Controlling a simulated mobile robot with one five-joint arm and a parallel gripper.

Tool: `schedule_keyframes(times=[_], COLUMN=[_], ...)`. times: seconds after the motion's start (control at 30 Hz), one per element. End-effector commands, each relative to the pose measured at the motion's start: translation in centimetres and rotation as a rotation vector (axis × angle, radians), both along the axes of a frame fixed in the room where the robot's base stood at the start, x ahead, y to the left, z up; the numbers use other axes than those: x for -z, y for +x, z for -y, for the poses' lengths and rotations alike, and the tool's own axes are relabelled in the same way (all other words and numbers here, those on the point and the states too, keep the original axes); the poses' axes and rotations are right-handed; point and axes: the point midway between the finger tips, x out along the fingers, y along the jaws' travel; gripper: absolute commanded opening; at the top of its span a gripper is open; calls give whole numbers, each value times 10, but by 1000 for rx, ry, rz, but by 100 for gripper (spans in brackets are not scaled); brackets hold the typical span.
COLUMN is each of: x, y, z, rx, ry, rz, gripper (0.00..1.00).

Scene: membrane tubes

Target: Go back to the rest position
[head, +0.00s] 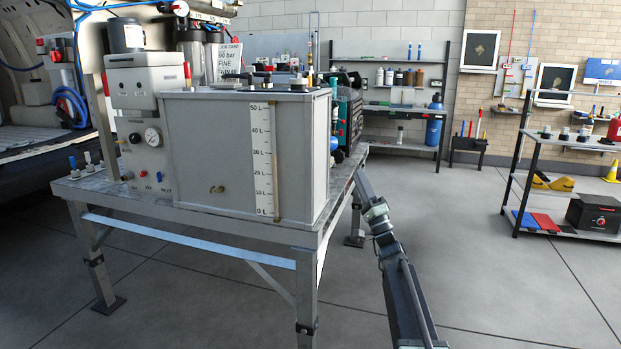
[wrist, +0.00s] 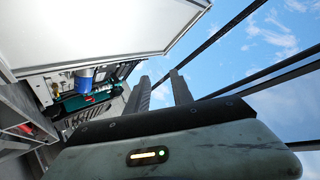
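My arm reaches up from the bottom of the head view, along the right side of a metal workbench (head: 250,232). My gripper (head: 361,180) is at its far end, close to the bench's right edge; whether it touches cannot be told. In the wrist view two dark fingers of my gripper (wrist: 160,84) stand apart with a gap between them. Nothing shows between them, so it looks open and empty. A grey tank (head: 215,155) with a litre scale (head: 261,160) stands on the bench.
A white unit with a gauge (head: 152,136) stands left of the tank. A wheeled-looking shelf rack (head: 530,170) is at the right and a back shelf (head: 400,110) along the wall. The grey floor (head: 460,250) between bench and rack is clear. A blue-capped part (wrist: 84,78) shows in the wrist view.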

Motion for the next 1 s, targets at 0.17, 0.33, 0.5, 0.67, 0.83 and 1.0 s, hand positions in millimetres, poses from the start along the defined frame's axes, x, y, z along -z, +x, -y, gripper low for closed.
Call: schedule_keyframes(times=[0.17,0.33,0.5,0.67,0.83,1.0], x=[10,30,66,137,244,340], y=[-19,-42,-77,-133,-203,-269], z=[-30,-72,-123,-174,-191,-146], rx=[-15,-56,-138,-280,-448,-538], ry=[-109,-271,-486,-801,-1194,-1554], rz=[-3,-5,-24,-99,-296,-610], gripper=[28,28,28,28,28,28])
